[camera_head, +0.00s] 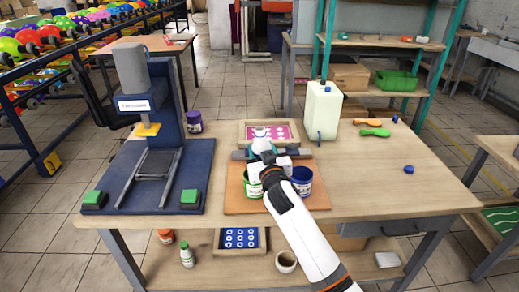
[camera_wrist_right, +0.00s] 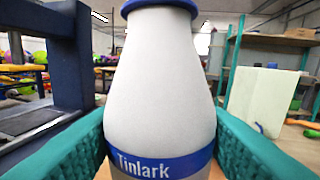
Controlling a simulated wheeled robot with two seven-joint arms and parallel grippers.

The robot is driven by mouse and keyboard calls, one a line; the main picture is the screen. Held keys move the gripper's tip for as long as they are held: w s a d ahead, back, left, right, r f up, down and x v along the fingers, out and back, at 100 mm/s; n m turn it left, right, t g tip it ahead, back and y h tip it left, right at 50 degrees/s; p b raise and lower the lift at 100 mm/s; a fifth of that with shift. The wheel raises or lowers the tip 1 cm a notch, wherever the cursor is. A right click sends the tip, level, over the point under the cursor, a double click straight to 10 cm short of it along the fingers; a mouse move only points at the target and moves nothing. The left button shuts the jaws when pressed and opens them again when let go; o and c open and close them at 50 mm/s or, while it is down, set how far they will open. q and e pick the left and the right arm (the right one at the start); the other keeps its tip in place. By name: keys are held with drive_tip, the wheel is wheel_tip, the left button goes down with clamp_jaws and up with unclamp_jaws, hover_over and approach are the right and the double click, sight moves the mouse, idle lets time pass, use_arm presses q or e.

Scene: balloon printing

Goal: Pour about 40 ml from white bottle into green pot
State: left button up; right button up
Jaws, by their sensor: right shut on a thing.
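The white bottle (camera_wrist_right: 160,85), with a blue collar and a blue "Tinlark" band, stands upright between the teal fingers of my right gripper (camera_wrist_right: 160,140) in the right wrist view. In the head view the bottle (camera_head: 262,143) shows just past my right gripper (camera_head: 268,155), which is shut on it. The green pot (camera_head: 254,190) sits on the brown board, nearer than the bottle and partly hidden by my right wrist. The pot's opening is hidden, and no liquid shows. My left gripper is not in view.
A dark blue pot (camera_head: 302,180) stands on the brown board (camera_head: 245,208) right of the wrist. A pink-print frame (camera_head: 285,125) lies behind. A blue press (camera_head: 168,130) stands left and a pale jug (camera_head: 323,112) at the back. The table's right side is mostly clear.

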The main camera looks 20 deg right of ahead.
drive_tip(key=shift+s+d+r+n+p, duration=0.1)
drive_tip(key=shift+d+r+n+p, duration=0.3)
drive_tip(key=shift+n, duration=0.2)
drive_tip(key=d+n+p, duration=0.1)
drive_tip(key=n, duration=0.1)
drive_tip(key=d+n, duration=0.1)
drive_tip(key=n, duration=0.2)
drive_tip(key=d+f+n+p, duration=0.1)
drive_tip(key=n, duration=0.1)
drive_tip(key=shift+s+d+n+p, duration=0.2)
drive_tip(key=shift+d+n+p, duration=0.1)
drive_tip(key=shift+d+p, duration=0.05)
drive_tip(key=shift+d+f+n, duration=0.2)
drive_tip(key=shift+n, duration=0.4)
drive_tip(key=shift+f, duration=0.1)
drive_tip(key=shift+n, duration=0.4)
drive_tip(key=shift+f, duration=0.15)
